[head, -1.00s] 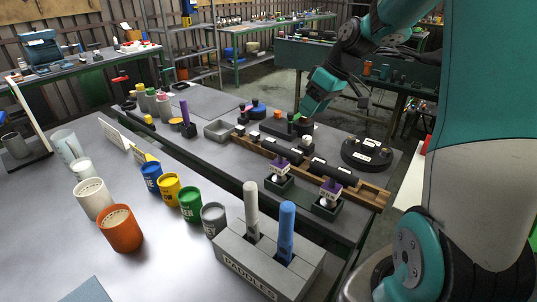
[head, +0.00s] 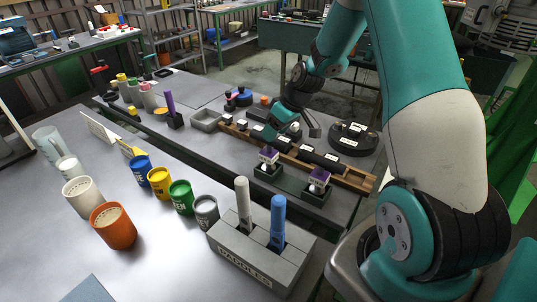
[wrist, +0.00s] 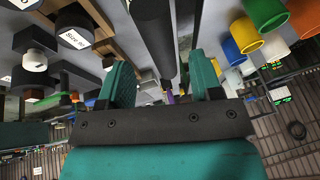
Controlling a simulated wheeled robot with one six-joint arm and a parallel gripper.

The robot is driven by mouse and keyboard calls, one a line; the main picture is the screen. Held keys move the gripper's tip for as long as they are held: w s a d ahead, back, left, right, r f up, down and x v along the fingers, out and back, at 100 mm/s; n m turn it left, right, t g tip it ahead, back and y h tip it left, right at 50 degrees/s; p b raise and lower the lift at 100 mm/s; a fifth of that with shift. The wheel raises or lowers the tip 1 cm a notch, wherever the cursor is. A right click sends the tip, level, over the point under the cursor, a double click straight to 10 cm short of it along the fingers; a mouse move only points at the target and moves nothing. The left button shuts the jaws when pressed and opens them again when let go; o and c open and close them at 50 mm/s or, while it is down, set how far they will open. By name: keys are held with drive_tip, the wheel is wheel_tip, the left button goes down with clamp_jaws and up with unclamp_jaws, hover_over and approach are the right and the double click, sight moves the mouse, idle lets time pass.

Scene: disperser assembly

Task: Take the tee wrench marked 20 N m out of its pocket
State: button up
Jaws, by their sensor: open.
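Two tee wrenches with purple, white-labelled heads stand upright in dark green pockets on the far bench: the left one (head: 268,157) and the right one (head: 319,178). The labels are too small to read, so I cannot tell which is marked 20 N m. My gripper (head: 278,131) is above the wooden rack, behind and slightly right of the left wrench, apart from both. In the wrist view my gripper (wrist: 161,84) shows two teal fingers spread wide with nothing held between them. Neither wrench can be made out clearly in the wrist view.
A wooden rack (head: 357,182) with black cylinders runs behind the wrenches. A grey paddle block (head: 262,258) with two paddles stands in front. Blue, yellow, green and grey cups (head: 206,212) stand at left. A round dark stand (head: 353,138) is at right.

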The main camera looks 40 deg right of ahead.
sight(269, 156)
drive_tip(key=p+x, duration=0.1)
drive_tip(key=x, duration=0.3)
drive_tip(key=shift+a, duration=0.15)
clamp_jaws()
drive_tip(key=shift+r, duration=0.1)
